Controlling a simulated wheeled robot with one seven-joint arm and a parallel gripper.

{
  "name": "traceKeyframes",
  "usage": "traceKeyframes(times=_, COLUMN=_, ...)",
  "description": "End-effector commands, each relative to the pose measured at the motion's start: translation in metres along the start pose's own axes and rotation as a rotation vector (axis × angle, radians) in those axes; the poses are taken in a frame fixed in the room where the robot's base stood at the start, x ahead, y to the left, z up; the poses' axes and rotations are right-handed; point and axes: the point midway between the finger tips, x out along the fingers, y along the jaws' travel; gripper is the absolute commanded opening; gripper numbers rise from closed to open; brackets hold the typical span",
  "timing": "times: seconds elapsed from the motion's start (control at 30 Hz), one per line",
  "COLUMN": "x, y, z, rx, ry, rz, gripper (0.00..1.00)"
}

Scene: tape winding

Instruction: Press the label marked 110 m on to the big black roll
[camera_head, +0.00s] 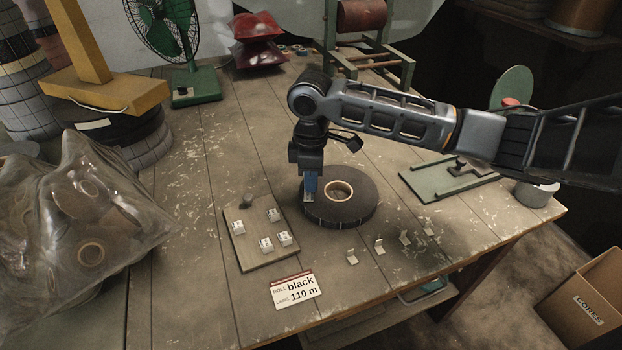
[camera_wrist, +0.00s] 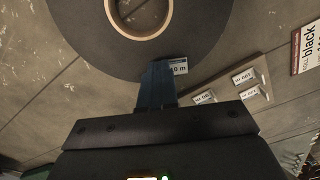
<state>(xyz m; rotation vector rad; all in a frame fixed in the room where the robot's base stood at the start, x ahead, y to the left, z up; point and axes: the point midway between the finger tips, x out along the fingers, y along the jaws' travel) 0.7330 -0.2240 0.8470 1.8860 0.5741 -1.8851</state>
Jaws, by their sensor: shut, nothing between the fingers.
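The big black roll (camera_head: 350,207) lies flat on the wooden table, its pale core ring showing; it also fills the top of the wrist view (camera_wrist: 75,35). My gripper (camera_head: 310,196) points down at the roll's left rim, its blue fingers shut with nothing held. In the wrist view the fingertips (camera_wrist: 158,68) meet the roll's edge. A small white label (camera_wrist: 180,66) sits right beside them at the roll's edge, its print partly hidden and ending in "0 m". I cannot tell if it lies fully flat. A card (camera_head: 296,290) reads "black" and "110 m".
A wooden board (camera_head: 252,254) with several white label blocks and a dark knob lies left of the roll. Bent pale scraps (camera_head: 379,246) lie in front of it. A green plate (camera_head: 435,184) is at right, a plastic-wrapped bundle (camera_head: 75,215) at left. Bare table lies left of the board.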

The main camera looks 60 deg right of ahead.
Motion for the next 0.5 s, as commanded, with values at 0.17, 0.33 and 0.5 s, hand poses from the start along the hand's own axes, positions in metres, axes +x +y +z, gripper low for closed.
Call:
traceKeyframes(times=0.17, x=0.0001, y=0.0, z=0.0, rx=0.0, ry=0.0, rz=0.0, gripper=0.0)
traceKeyframes(times=0.33, x=0.0015, y=0.0, z=0.0, rx=0.0, ry=0.0, rz=0.0, gripper=0.0)
traceKeyframes(times=0.5, x=0.0034, y=0.0001, z=0.0, rx=0.0, ry=0.0, rz=0.0, gripper=0.0)
